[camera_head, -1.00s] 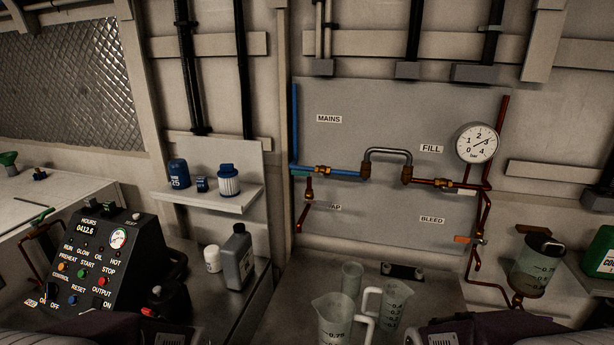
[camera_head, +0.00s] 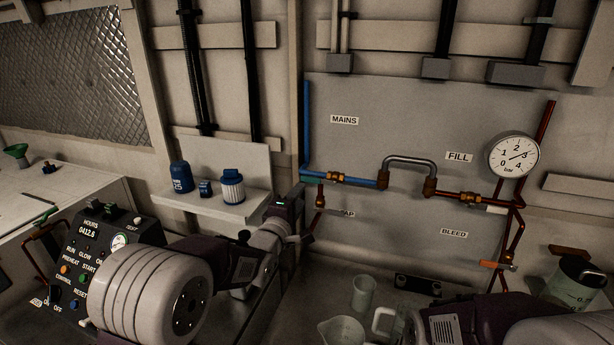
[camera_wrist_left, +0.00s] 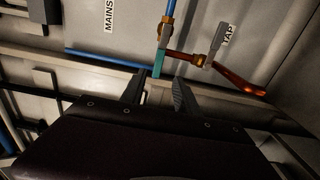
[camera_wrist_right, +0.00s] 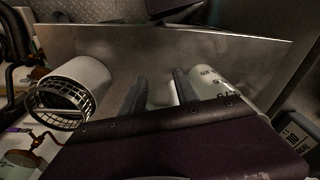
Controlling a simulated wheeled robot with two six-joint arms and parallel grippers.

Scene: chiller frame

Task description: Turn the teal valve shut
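The teal valve handle (camera_wrist_left: 158,62) shows in the left wrist view on the blue and brass pipework below the MAINS label. In the head view the teal handle (camera_head: 311,179) is small, at the lower end of the blue pipe. My left gripper (camera_wrist_left: 159,76) is open, its two fingers apart and empty. The handle's near end appears in the gap between its fingertips; I cannot tell whether they touch. In the head view the left gripper (camera_head: 298,193) is up beside the valve. My right gripper (camera_wrist_right: 157,76) is open and empty, low in front of the bench.
A grey tap lever (camera_wrist_left: 218,38) and red pipe lie right of the teal handle. The orange bleed lever (camera_head: 496,264) and gauge (camera_head: 513,156) are farther right. Clear jugs (camera_head: 342,331) stand on the bench. A shelf (camera_head: 215,206) with blue-capped items is left of my gripper.

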